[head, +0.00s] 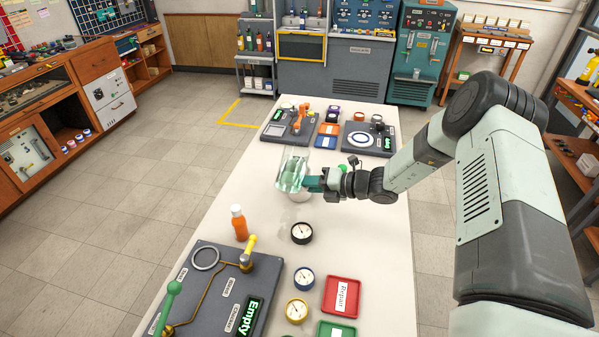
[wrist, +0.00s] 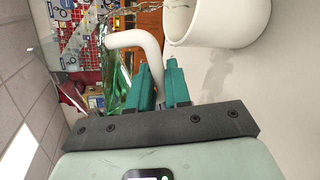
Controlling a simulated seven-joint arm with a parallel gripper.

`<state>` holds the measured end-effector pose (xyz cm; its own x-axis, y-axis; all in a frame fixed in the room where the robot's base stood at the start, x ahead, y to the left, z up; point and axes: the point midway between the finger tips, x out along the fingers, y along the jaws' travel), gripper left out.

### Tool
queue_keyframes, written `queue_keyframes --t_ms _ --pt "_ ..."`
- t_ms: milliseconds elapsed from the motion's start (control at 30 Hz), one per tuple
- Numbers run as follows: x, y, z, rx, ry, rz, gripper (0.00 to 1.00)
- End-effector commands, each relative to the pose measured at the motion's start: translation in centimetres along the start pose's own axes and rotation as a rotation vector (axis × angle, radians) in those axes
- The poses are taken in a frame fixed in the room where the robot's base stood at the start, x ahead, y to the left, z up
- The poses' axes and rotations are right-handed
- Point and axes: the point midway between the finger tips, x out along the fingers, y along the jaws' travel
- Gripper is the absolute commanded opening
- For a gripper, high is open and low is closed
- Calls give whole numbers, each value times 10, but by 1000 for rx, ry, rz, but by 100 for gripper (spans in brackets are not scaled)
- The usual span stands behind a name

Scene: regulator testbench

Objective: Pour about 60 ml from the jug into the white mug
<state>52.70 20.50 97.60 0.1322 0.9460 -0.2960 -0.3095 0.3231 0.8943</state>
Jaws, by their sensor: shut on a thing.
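A clear glass jug (head: 291,170) with pale green tinted contents or glass is held over the middle of the table and looks tilted. My gripper (head: 314,184) is shut on its handle. In the wrist view the pale curved handle (wrist: 136,41) runs into my teal fingers (wrist: 162,92), and green glass (wrist: 118,78) shows beside it. The white mug (head: 302,197) stands upright under the jug, partly hidden by jug and gripper. In the wrist view the mug (wrist: 232,22) has its mouth towards the jug. Clear streaks near its mouth look like a stream; the mug's level is hidden.
An orange bottle (head: 239,223) and a black gauge (head: 301,233) stand nearer on the table (head: 352,243). A grey panel (head: 215,290) with an "Empty" display, more gauges and a red tray (head: 341,297) lie at the front. Two grey panels are at the back.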

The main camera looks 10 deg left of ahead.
Motion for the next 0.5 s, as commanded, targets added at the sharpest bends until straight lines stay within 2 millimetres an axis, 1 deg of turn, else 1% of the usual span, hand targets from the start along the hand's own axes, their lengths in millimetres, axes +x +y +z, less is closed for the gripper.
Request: queue_keyframes --t_ms 500 --pt "-1 -3 -5 31 10 2 0"
